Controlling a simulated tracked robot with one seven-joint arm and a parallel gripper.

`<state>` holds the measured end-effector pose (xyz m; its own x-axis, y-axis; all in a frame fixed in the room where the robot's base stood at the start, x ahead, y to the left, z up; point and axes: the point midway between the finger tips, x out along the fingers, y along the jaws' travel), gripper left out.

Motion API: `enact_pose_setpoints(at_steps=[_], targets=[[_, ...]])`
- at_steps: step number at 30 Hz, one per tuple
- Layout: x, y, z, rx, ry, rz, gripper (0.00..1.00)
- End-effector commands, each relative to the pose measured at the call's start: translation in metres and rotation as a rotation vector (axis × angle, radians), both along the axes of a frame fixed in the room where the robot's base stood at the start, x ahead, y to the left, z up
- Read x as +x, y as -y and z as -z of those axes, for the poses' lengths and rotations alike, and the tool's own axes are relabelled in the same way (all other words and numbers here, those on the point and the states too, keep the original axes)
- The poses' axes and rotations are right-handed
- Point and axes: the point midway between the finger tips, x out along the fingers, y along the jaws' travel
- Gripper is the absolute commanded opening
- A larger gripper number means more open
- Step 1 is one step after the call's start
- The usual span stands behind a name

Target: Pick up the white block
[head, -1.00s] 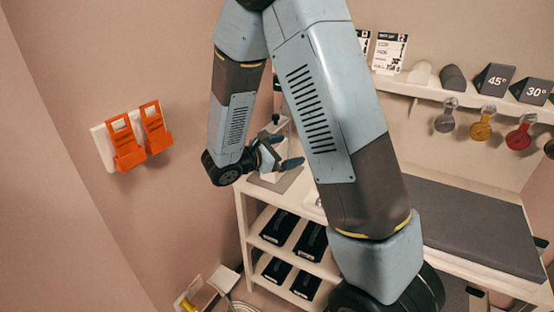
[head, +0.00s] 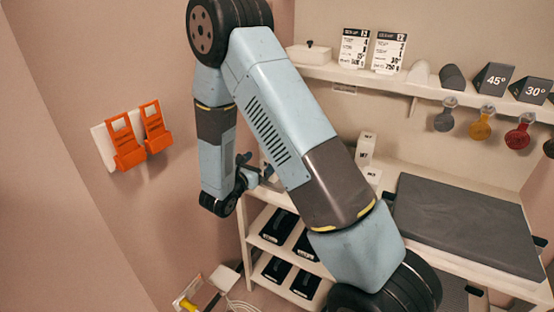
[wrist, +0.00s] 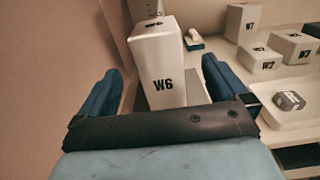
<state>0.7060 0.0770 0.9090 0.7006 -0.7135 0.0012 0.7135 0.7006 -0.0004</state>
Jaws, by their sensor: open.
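Several white blocks with black labels are in view. The tall block marked W6 (wrist: 158,65) stands upright in the wrist view, between and beyond the blue fingers of my gripper (wrist: 162,68). The fingers are spread wide, with a gap seen on each side of the block, and hold nothing. In the head view my gripper (head: 256,171) is by the left end of the shelf unit, partly behind my arm. The W6 block is mostly hidden there. A block marked W7 (wrist: 242,22) and lower blocks W2 (wrist: 259,60) and W3 (wrist: 294,47) stand to the right.
A green-and-white item (wrist: 194,41) lies behind W6. The wall is close on the left. A dark mat (head: 465,225) covers the counter's right part. Orange holders (head: 140,137) hang on the left wall.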

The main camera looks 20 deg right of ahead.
Motion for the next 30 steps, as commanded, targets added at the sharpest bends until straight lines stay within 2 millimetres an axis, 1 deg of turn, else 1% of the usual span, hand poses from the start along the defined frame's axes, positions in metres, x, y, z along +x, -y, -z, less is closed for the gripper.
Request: enact_pose_setpoints(at_steps=[1,6,17,25,27,30], targets=[[0.006,0.008,0.0,0.0,0.0,0.004,1.0],[0.024,0.025,0.0,0.001,0.0,0.002,1.0],[0.037,0.04,0.002,0.001,-0.001,0.003,1.0],[0.062,0.064,0.005,0.001,0.0,0.004,1.0],[0.067,0.069,0.005,0.001,0.001,0.004,1.0],[0.069,0.07,0.005,0.001,0.0,0.002,1.0]])
